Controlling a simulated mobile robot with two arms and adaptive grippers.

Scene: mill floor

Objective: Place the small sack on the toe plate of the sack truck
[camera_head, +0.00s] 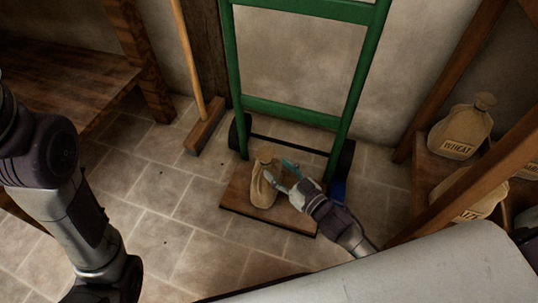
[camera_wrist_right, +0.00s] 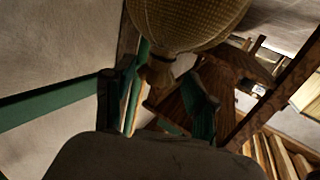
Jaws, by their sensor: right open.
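The small tan sack (camera_head: 264,186) stands about upright on the brown toe plate (camera_head: 237,197) of the green sack truck (camera_head: 290,112), near the plate's middle. My right gripper (camera_head: 282,172) is open, with its teal fingers close to the sack's upper right side. I cannot tell whether a finger touches it. In the right wrist view, the sack's woven body (camera_wrist_right: 190,22) and tied neck show beyond and between the open fingers (camera_wrist_right: 160,90). My left arm comes in at the left, and its fingers are out of view.
A broom (camera_head: 204,125) leans on the wall left of the truck. A wooden bench (camera_head: 75,85) stands at the far left. Shelves at the right hold larger sacks, one marked WHEAT (camera_head: 461,130). The tiled floor left of the toe plate is clear.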

